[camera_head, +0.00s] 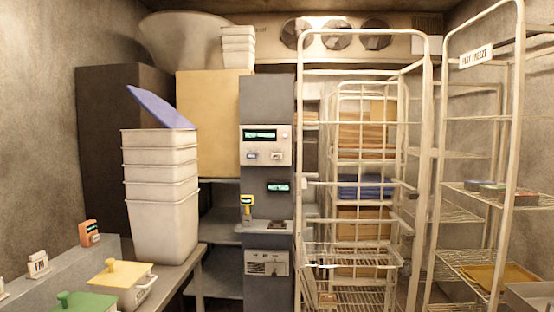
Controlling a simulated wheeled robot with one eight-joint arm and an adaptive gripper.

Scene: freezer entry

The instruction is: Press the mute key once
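A dark grey column (267,100) stands upright near the middle of the view. A pale control panel (265,145) on it has a lit green display (260,134) with a small round light or button at its right. Below the display are two small keys, a bluish left key (251,156) and a pale right key (277,156). Their labels are too small to read, so I cannot tell which is the mute key. A second small green display (278,187) sits lower on the column. My gripper is not in view.
Stacked white tubs (164,220) with a tilted blue lid (160,107) stand left on a counter (185,277). A wire rack (428,150) stands close at the column's right. Lidded pans sit front left.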

